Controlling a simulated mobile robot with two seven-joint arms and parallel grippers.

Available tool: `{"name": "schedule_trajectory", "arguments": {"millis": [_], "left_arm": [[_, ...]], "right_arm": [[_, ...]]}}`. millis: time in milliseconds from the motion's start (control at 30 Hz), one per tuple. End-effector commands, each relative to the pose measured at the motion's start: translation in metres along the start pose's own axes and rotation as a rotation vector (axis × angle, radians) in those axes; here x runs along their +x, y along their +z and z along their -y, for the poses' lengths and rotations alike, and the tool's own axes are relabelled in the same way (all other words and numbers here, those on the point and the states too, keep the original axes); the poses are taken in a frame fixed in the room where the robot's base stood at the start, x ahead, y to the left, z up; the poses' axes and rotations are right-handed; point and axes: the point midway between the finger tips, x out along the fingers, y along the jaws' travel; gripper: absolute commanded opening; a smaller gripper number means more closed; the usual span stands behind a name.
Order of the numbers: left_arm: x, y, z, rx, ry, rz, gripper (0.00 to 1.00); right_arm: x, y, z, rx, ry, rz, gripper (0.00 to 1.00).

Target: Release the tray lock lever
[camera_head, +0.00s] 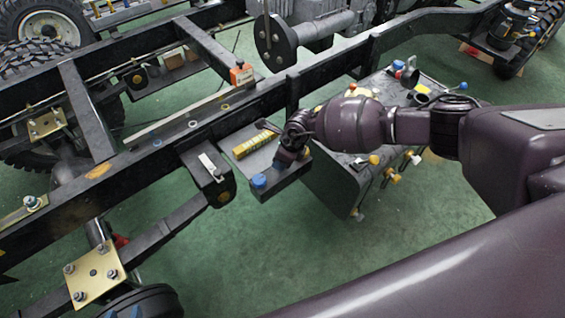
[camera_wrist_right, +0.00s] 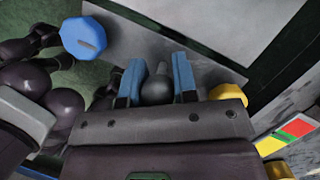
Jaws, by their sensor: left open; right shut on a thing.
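My right gripper (camera_head: 284,158) reaches in from the right over a small dark tray (camera_head: 285,184) beside the chassis rail. In the right wrist view, the blue pads of my right gripper (camera_wrist_right: 157,76) are shut on the dark, round-ended knob of the tray lock lever (camera_wrist_right: 156,90). The lever's lower part is hidden by the gripper body. In the head view the gripper and wrist cover the lever. My left gripper is not in either view.
A blue cap (camera_head: 258,181) is on the tray's near corner, with a yellow labelled block (camera_head: 255,145) behind. A yellow knob (camera_wrist_right: 229,93) is close beside the right finger. The chassis rail (camera_head: 150,168) runs behind. Green floor (camera_head: 330,260) is open in front.

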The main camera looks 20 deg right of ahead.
Motion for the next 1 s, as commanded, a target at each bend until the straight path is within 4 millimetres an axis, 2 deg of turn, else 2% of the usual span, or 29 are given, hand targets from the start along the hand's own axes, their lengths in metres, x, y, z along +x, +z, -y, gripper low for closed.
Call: {"name": "schedule_trajectory", "arguments": {"millis": [33,200,400,600,1000], "left_arm": [[-0.005,-0.015,0.002,-0.002,-0.004,-0.022,0.43],[-0.011,-0.023,0.002,-0.015,-0.01,-0.032,0.43],[-0.022,-0.02,0.003,-0.028,-0.017,-0.02,0.43],[-0.025,-0.016,0.004,-0.028,-0.019,-0.009,0.43],[-0.027,-0.019,0.006,-0.024,-0.019,-0.014,0.43]], "right_arm": [[-0.009,0.0,-0.002,-0.011,-0.027,0.04,0.0],[-0.009,-0.006,-0.007,-0.046,-0.106,0.172,0.0],[-0.007,-0.013,-0.011,-0.081,-0.189,0.309,0.0],[-0.004,-0.018,-0.013,-0.109,-0.251,0.413,0.0],[-0.002,-0.021,-0.014,-0.136,-0.307,0.503,0.0]]}}
